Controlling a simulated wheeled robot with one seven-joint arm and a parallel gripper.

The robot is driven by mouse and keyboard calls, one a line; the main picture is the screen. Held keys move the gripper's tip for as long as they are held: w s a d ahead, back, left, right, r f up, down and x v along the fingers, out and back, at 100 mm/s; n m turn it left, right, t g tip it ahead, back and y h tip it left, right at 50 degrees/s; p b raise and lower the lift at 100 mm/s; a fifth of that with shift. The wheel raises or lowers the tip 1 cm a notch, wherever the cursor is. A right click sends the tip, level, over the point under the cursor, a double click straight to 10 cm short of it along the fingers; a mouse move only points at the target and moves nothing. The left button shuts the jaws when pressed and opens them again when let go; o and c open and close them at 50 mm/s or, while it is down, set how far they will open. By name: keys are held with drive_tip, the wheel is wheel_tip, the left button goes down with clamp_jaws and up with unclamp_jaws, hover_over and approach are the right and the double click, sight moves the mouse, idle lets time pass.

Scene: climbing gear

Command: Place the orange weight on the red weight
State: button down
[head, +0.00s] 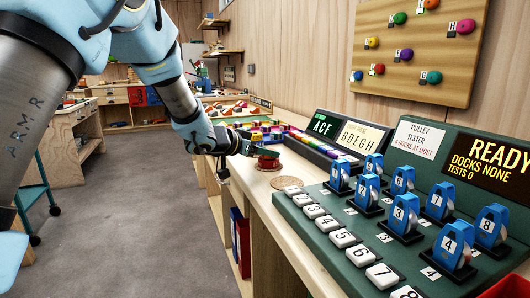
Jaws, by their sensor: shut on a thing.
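My gripper (266,155) is at the end of my arm, low over the wooden bench in the head view. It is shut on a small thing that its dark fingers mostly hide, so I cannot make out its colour. A red round weight (268,165) shows directly under the fingertips, on the bench top. I cannot tell whether the held thing touches it. I cannot pick out the orange weight for sure.
A round cork-coloured disc (286,182) lies in front of the red weight. A green pulley panel (335,262) with blue pulleys and numbered white keys fills the right. Behind are a tray of coloured blocks (297,138) and signs (359,136).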

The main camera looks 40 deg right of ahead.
drive_tip(key=shift+c, duration=1.1)
unclamp_jaws()
drive_tip(key=shift+f, duration=0.1)
drive_tip(key=shift+a+r, duration=0.1)
drive_tip(key=shift+r, duration=0.15)
drive_tip(key=v, duration=1.1)
drive_tip(key=shift+a+p, duration=0.3)
drive_tip(key=shift+a, duration=0.05)
drive_tip(key=shift+r, duration=0.15)
